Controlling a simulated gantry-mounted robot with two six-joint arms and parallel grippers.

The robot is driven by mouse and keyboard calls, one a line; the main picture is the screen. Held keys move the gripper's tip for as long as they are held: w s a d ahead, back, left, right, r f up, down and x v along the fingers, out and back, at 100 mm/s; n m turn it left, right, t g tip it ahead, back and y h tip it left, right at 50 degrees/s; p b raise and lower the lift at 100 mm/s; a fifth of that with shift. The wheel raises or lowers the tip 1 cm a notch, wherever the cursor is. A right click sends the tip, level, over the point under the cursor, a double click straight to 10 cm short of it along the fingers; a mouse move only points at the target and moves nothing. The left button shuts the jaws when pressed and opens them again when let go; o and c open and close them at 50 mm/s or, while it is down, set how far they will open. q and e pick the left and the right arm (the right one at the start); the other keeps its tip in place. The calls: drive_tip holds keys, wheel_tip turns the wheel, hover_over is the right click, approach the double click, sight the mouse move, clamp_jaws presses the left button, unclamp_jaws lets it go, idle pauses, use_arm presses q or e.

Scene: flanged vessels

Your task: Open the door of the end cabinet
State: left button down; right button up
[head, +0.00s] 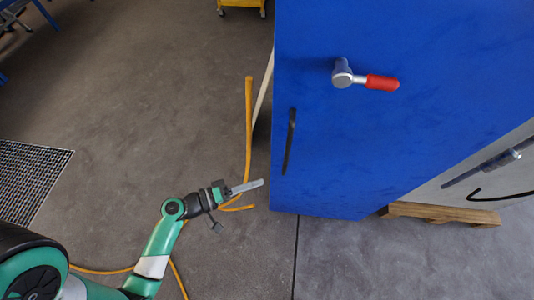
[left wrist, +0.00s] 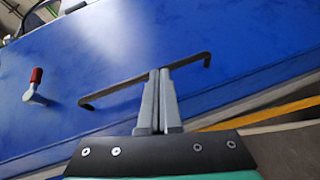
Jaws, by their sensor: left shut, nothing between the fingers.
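The blue cabinet door (head: 420,130) fills the upper right of the head view and most of the left wrist view (left wrist: 240,35). It carries a black bar handle (head: 289,140) near its left edge and a metal latch with a red grip (head: 380,82). In the left wrist view the handle (left wrist: 115,88) runs across behind my fingertips, and the latch's red grip (left wrist: 37,75) is at the left. My left gripper (head: 260,184) is shut and empty, just left of the door's lower edge. I cannot tell whether the fingertips touch the handle. My right gripper is out of view.
A grey cabinet (head: 480,170) stands at the right, with a wooden pallet (head: 440,213) below it. An orange cable (head: 249,130) shows beside the blue cabinet. A floor grate (head: 30,180) is at the left, a yellow cart (head: 241,4) at the back.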

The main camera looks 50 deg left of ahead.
use_arm(q)
drive_tip(key=w+r+n+t+b, duration=0.1)
drive_tip(key=w+r+n, duration=0.1)
drive_tip(key=w, duration=0.7)
drive_tip(key=shift+w+d+r+n+t, duration=0.2)
drive_tip(key=shift+d+r+n+t, duration=0.2)
drive_tip(key=shift+r, duration=0.2)
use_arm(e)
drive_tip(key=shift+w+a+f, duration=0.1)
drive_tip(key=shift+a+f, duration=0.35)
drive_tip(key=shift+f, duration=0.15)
use_arm(q)
drive_tip(key=shift+s+d, duration=0.25)
drive_tip(key=shift+d, duration=0.15)
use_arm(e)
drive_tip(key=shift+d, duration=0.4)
